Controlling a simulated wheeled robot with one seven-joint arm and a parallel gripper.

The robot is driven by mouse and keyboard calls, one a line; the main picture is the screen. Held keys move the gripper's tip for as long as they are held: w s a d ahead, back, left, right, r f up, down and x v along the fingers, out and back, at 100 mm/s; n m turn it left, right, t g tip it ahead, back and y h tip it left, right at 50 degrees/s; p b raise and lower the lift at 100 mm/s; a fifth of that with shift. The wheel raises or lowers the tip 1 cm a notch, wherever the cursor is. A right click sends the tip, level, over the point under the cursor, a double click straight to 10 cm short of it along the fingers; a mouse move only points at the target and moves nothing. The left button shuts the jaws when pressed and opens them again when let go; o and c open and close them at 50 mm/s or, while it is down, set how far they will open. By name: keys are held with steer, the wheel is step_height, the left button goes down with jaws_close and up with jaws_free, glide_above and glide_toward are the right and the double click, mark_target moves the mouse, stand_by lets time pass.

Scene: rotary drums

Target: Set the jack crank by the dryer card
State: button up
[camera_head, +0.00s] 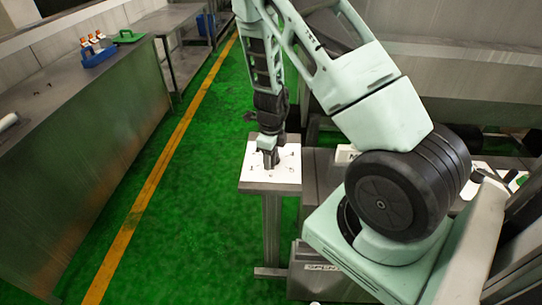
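My gripper (268,162) reaches down over a white plate (288,176) on top of a small grey stand (272,215). Small dark marks are spread over the plate around the gripper's tip. The gripper's fingers point down and are close to the plate. They are too small and dark to tell whether they are open or shut, or whether they touch anything. I cannot make out the jack crank; the gripper may hide it. I cannot identify a dryer card with certainty.
A long metal counter (75,130) at left carries a blue holder (98,54) with orange-and-white bottles and a green object (128,37). A grey box (325,270), lettered like "SPENT", stands right of the stand. Green floor (195,220) with a yellow line is clear between.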

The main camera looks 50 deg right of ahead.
steer(key=shift+r, duration=0.1)
step_height(320, 180, up, 17)
steer(key=shift+p, duration=0.35)
steer(key=shift+r, duration=0.1)
stand_by(0.5)
